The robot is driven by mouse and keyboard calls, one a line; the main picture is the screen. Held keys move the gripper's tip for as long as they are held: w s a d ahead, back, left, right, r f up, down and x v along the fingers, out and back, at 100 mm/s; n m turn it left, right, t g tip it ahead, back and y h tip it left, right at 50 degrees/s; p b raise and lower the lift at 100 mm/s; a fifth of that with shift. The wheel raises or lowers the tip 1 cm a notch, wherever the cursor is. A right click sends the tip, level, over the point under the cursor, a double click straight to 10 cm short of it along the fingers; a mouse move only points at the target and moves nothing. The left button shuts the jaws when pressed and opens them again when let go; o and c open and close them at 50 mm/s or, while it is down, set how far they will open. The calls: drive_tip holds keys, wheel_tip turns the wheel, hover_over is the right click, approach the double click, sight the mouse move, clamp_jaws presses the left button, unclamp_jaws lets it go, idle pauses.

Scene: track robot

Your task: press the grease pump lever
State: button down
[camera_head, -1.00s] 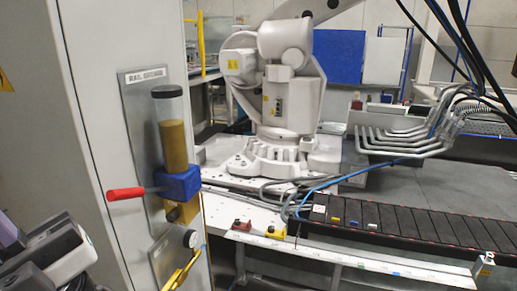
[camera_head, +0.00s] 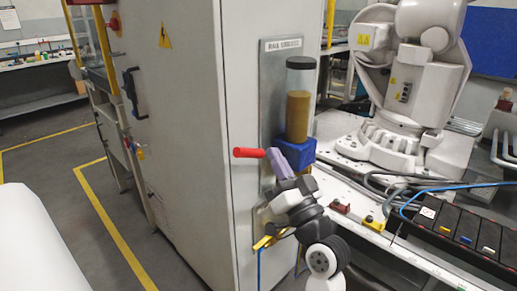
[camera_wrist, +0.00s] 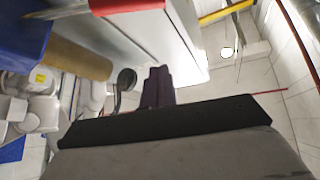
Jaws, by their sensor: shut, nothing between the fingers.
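The grease pump is on a grey plate on the cabinet side, with a clear reservoir of brown grease (camera_head: 297,115) above a blue block (camera_head: 303,152). The red lever handle (camera_head: 249,152) sticks out to the left, roughly level. My gripper (camera_head: 277,160) is shut and empty, its fingers at the lever just right of the red grip. They hide the lever's rod; I cannot tell if they touch it. In the wrist view, the shut fingers (camera_wrist: 158,85) lie below the red handle (camera_wrist: 127,5), with the blue block (camera_wrist: 24,38) at upper left.
The pale cabinet (camera_head: 195,120) stands close beside my arm. A white robot arm (camera_head: 400,100) stands on the bench behind at right, with a black slatted conveyor (camera_head: 455,240) in front of it. Open floor (camera_head: 50,155) lies to the left.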

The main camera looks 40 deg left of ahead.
drive_tip(key=shift+w+d+f+m+g, duration=0.15)
drive_tip(key=shift+w+d+f+g, duration=0.15)
drive_tip(key=shift+f, duration=0.2)
drive_tip(key=shift+w+d+f+m+g, duration=0.1)
drive_tip(key=shift+w+d+f+g, duration=0.05)
drive_tip(key=shift+d+f, duration=0.25)
drive_tip(key=shift+w+d+f+m+g, duration=0.15)
drive_tip(key=shift+w+d+f+g, duration=0.15)
drive_tip(key=shift+f, duration=0.25)
wheel_tip(320, 180, up, 5)
drive_tip(key=p, duration=0.5)
hover_over(258, 153)
drive_tip(key=d, duration=0.2)
drive_tip(key=f, duration=0.1)
drive_tip(key=s+f, duration=0.1)
drive_tip(key=f, duration=0.2)
drive_tip(key=shift+s+a, duration=0.25)
drive_tip(key=shift+s, duration=0.15)
drive_tip(key=shift+f+b, duration=0.15)
drive_tip(key=shift+b, duration=0.3)
